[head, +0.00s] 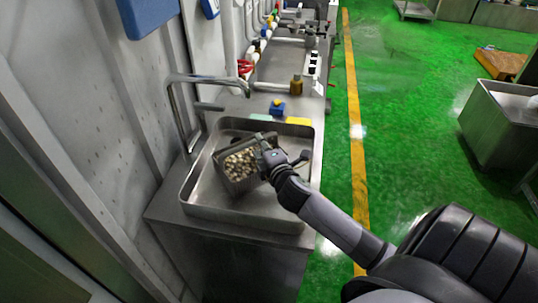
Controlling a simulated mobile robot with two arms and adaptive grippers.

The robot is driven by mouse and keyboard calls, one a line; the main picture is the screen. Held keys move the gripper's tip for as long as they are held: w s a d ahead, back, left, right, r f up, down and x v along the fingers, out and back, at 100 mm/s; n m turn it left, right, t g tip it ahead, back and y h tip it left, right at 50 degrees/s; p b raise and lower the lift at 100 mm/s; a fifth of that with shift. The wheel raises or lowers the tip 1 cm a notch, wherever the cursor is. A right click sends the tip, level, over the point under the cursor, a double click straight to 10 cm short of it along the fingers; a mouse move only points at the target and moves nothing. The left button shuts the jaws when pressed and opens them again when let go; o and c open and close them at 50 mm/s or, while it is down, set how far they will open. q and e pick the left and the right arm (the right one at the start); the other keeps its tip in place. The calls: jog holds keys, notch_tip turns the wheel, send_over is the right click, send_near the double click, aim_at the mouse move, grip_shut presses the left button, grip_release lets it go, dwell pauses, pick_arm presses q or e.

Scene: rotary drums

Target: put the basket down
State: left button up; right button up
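The grey metal basket (234,183) holds many small pale, round pieces (240,165). It is tilted and lies within the outline of the steel sink (270,224). I cannot tell whether it touches the sink floor or hangs a little above it. My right gripper (268,158) is at the basket's right rim and appears shut on it; the fingertips are small and partly hidden. My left gripper is not in view.
A bent steel faucet (172,112) stands at the sink's left. Behind the sink are a blue block (277,109), a yellow pad (298,121) and a green pad (261,117). A metal bin (492,130) stands at right. The green floor between is clear.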

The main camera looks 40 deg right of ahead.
jog(key=b+v, duration=0.1)
jog(key=v, duration=0.7)
dwell(1.0)
